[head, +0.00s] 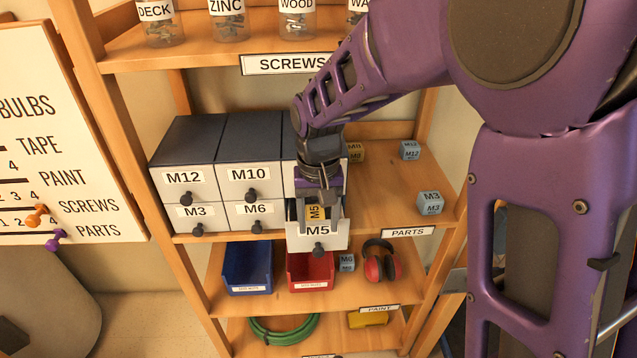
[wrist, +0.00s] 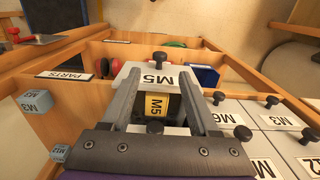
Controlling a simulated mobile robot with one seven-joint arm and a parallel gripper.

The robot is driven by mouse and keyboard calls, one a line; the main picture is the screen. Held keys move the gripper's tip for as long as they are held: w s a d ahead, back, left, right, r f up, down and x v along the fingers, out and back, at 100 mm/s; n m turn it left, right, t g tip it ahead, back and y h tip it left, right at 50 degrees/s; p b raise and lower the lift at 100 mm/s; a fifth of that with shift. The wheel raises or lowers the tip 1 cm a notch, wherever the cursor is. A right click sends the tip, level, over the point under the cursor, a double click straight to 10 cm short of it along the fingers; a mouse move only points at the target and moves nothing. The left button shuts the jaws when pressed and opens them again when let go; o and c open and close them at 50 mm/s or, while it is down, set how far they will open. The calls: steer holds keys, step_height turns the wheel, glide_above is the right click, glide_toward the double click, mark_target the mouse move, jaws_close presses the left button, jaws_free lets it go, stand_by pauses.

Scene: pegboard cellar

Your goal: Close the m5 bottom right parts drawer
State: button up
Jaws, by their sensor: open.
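The M5 bottom right parts drawer (head: 300,242) is pulled out from the drawer block, with its white front and dark knob (head: 318,249) facing out. It also shows in the wrist view (wrist: 135,77). A yellow M5 block (wrist: 156,106) sits inside the drawer and also shows in the head view (head: 316,211). My gripper (head: 318,222) is open, pointing down over the drawer, behind its front panel. In the wrist view its fingers (wrist: 160,100) are spread on either side of the yellow block. Whether they touch the drawer, I cannot tell.
The M12 (head: 183,190), M10 (head: 248,184), M3 (head: 193,213) and M6 (head: 252,213) drawers look shut. Small labelled cubes (head: 430,203) stand on the shelf to the right. Below are a blue bin (head: 247,270), a red bin (head: 311,275) and ear muffs (head: 381,262).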

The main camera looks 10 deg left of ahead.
step_height(320, 180, up, 10)
stand_by(0.3)
